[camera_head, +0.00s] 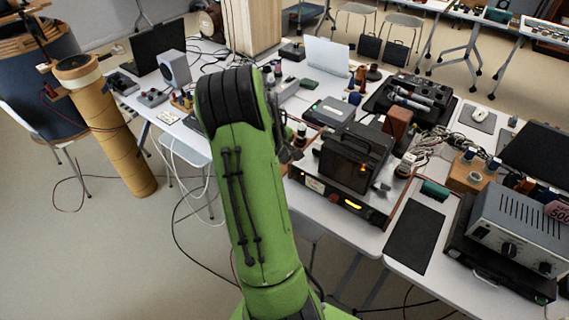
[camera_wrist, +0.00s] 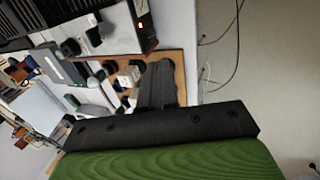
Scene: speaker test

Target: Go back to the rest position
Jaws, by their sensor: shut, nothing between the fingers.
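My green arm rises through the middle of the head view, with its dark ribbed elbow at the top. In the wrist view, my gripper (camera_wrist: 160,80) shows as dark fingers held together, standing up from a black mounting plate. They are shut with nothing visible between them. Behind the fingers lie a wooden board and small parts on a table, seen sideways. In the head view the arm hides most of the gripper; only a dark bit shows at the arm's right side, near the equipment table (camera_head: 407,192).
The table carries a black boxy device (camera_head: 350,158) on a silver unit, a grey amplifier (camera_head: 515,232), a black mat (camera_head: 414,237) and cables. A tan cardboard tube (camera_head: 112,135) stands at left. A grey speaker (camera_head: 174,69) sits further back. Bare floor (camera_head: 100,260) lies at lower left.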

